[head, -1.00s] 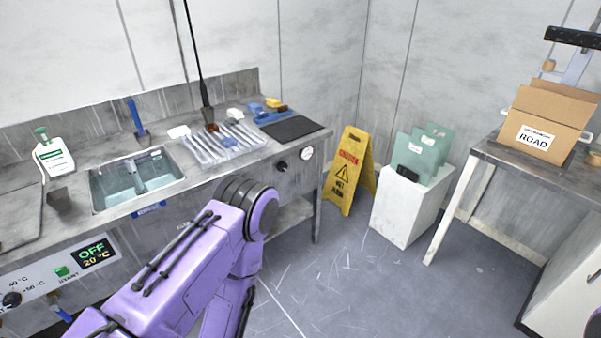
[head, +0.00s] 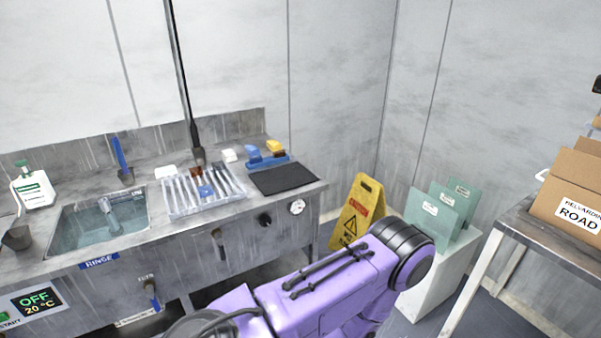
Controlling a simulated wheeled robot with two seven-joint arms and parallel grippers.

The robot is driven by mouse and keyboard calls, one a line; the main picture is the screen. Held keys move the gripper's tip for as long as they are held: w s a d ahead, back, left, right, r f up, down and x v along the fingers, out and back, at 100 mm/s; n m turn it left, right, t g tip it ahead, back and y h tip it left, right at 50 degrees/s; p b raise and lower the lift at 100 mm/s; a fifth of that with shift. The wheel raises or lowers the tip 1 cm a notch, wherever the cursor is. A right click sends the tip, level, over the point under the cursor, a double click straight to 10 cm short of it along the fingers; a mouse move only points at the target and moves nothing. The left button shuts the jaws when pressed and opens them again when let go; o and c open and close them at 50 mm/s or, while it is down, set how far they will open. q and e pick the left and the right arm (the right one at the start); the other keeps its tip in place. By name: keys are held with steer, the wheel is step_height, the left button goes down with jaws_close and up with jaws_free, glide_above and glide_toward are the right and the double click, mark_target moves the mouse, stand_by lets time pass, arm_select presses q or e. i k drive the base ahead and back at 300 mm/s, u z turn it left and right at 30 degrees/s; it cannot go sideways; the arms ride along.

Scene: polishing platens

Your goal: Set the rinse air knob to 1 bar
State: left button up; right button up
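A black round knob (head: 265,219) is on the front panel of the grey sink bench, near its right end. A small white round gauge (head: 297,207) sits just right of it. The gauge reading and any marks at the knob are too small to read. A blue "RINSE" label (head: 99,261) is on the front edge below the sink. My purple arm crosses the lower middle, in front of the bench's right end and apart from the knob in the picture. Neither gripper is in view.
A ribbed tray (head: 204,191) and black mat (head: 283,177) lie on top. A yellow caution sign (head: 355,213) and white stand (head: 440,275) are right of the bench.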

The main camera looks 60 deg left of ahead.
mark_target(265, 220)
steer(key=u, duration=0.1)
steer(key=i, duration=0.8)
steer(key=u, duration=1.25)
steer(key=i, duration=0.6)
steer(key=u, duration=0.65)
